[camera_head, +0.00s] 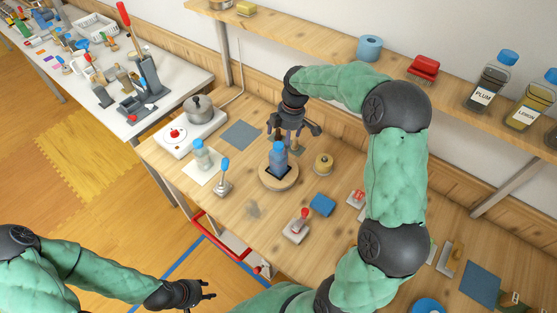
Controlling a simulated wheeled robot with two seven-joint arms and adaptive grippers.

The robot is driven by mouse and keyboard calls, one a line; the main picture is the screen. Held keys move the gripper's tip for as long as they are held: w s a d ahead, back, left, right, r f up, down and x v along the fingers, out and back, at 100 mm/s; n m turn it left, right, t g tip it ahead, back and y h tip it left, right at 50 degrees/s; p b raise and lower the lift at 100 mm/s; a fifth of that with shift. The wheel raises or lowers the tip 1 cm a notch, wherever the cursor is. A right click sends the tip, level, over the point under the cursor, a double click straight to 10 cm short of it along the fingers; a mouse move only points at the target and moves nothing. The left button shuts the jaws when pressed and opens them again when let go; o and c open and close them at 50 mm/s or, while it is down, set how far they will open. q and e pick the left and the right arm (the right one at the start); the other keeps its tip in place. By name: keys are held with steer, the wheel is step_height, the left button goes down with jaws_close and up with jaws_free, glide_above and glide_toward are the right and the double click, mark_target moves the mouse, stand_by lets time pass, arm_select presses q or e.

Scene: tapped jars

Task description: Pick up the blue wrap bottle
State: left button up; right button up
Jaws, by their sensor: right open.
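A bottle with a blue body (278,160), which looks like the blue wrap bottle, stands upright on a dark square pad on a round wooden stand (293,183). My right gripper (292,135) is open, pointing down just behind and above this bottle. No grip on the bottle shows; whether a finger touches it I cannot tell. My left gripper (212,290) is low at the front, off the table, with its fingers apart and empty.
A pale bottle (201,158) stands on a white mat to the left. A blue-topped lever (223,176), a red-topped lever (299,222), a blue block (322,205) and a brass knob (324,162) are nearby. A pot (199,108) stands behind. A wall shelf (320,37) holds jars.

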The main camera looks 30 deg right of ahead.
mark_target(282, 146)
steer(key=f, duration=0.3)
steer(key=shift+w+a+f, duration=0.2)
steer(key=shift+a+f, duration=0.05)
steer(key=shift+f, duration=0.1)
steer(key=shift+w+a+f+b, duration=0.2)
steer(key=shift+f+b, duration=0.1)
steer(key=shift+f, duration=0.55)
steer(key=shift+w+a+f+b, duration=0.2)
steer(key=shift+a+f+b, duration=0.05)
steer(key=shift+f, duration=0.55)
steer(key=shift+w+a+f+b, duration=0.2)
steer(key=shift+f+b, duration=0.1)
steer(key=shift+f, duration=0.55)
steer(key=c, duration=1.5)
steer(key=shift+r, duration=0.1)
